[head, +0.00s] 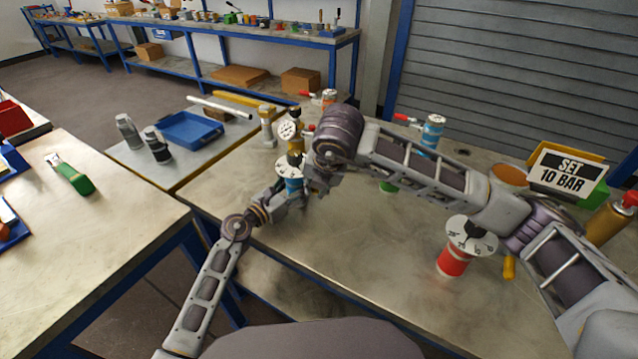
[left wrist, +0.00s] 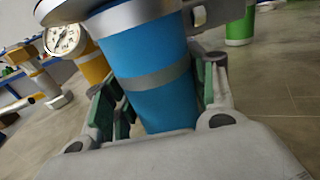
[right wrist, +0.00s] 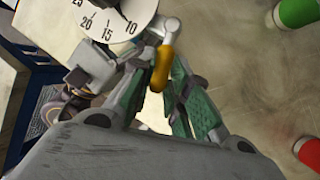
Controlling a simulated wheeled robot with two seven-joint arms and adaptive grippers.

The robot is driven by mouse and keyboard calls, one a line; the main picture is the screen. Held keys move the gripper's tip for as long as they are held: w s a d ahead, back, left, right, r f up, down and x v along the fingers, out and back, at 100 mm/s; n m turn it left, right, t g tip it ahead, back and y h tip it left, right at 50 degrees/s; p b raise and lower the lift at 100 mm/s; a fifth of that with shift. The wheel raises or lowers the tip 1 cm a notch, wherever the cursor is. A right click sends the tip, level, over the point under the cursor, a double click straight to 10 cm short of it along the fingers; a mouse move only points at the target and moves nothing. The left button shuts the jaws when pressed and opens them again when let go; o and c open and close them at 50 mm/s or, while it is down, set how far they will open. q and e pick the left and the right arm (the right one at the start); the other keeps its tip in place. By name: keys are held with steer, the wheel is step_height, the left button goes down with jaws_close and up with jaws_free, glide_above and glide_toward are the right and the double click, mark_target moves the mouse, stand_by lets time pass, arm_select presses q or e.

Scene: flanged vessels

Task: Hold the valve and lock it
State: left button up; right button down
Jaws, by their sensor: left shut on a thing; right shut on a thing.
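The blue vessel with a grey band (left wrist: 165,100) stands between the fingers of my left gripper (left wrist: 160,80), which is shut around its body. In the head view it shows in part (head: 291,170) beside my left gripper (head: 283,192). Its top is cut off in the left wrist view. My right gripper (right wrist: 165,90) is shut on a short yellow-ended lever (right wrist: 164,66) with a silver base. The lever lies by the rim of a white dial (right wrist: 118,20) marked 25, 20, 15 and 10, near the 10. In the head view my right gripper (head: 318,182) is partly hidden by its arm.
A red vessel with a white dial (head: 452,262) stands front right. A green vessel (head: 388,187) is partly behind my right arm. A pressure gauge (head: 289,130) is behind the blue vessel. A sign reads SET 10 BAR (head: 567,172). The bench's front middle (head: 350,250) is clear.

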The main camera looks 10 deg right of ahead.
steer(key=c, duration=1.3)
jaws_free()
steer(key=shift+c, duration=0.2)
steer(key=v, duration=1.2)
